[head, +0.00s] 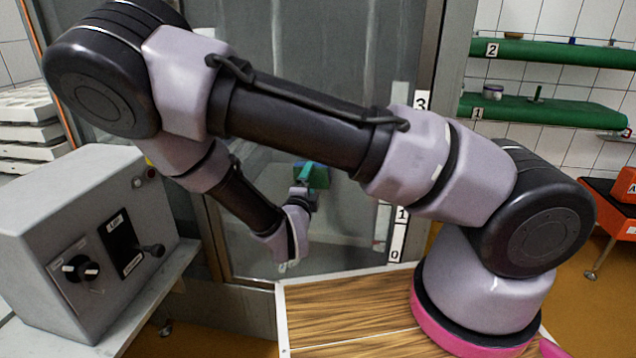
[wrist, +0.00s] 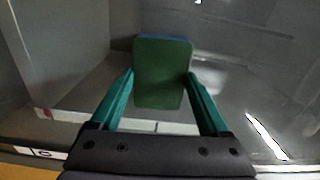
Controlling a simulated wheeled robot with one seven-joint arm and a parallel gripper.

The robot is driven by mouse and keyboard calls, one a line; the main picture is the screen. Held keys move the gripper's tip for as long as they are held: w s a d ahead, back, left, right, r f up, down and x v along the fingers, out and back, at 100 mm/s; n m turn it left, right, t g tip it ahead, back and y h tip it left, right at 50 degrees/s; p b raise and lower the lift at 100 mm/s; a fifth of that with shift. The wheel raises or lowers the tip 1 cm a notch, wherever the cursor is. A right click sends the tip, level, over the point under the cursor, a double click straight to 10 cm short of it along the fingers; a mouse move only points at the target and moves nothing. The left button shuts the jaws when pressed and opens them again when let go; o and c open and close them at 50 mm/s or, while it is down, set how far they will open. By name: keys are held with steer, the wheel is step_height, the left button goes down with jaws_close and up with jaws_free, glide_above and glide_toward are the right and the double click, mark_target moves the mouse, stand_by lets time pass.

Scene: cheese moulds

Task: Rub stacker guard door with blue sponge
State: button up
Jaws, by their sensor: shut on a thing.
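The blue sponge (wrist: 162,72) is between the two teal fingers of my gripper (wrist: 160,85) in the wrist view; a green face fills most of what shows, with a blue strip along its top edge. In the head view the sponge (head: 319,176) is a small green and blue block at the end of my gripper (head: 304,182), in front of the stacker guard door (head: 345,228). The door is a tall grey see-through panel in a metal frame, partly hidden by my arm. I cannot tell whether the sponge touches it.
A grey control box (head: 90,240) with knobs and a lever stands at the left. White stacked moulds (head: 28,125) are behind it. A wooden top (head: 350,315) lies below my arm. Green shelves (head: 550,108) hang at the right, above an orange-red machine (head: 610,205).

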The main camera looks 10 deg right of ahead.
steer(key=shift+w+a, duration=0.25)
steer(key=shift+a, duration=0.4)
steer(key=shift+w+a, duration=0.3)
steer(key=shift+a, duration=0.35)
steer(key=shift+w+a, duration=0.25)
steer(key=shift+a, duration=0.4)
steer(key=shift+w+a, duration=0.3)
steer(key=shift+a, duration=0.75)
steer(key=shift+w+a, duration=0.35)
steer(key=shift+a, duration=0.7)
steer(key=shift+w+a, duration=0.3)
steer(key=shift+a, duration=0.75)
steer(key=shift+w+r, duration=0.1)
steer(key=shift+r, duration=1.35)
steer(key=shift+s+d, duration=2.35)
steer(key=shift+d, duration=4.35)
step_height(320, 180, up, 3)
glide_above(295, 177)
steer(key=w+a, duration=0.1)
steer(key=a, duration=0.6)
steer(key=shift+w+d, duration=0.1)
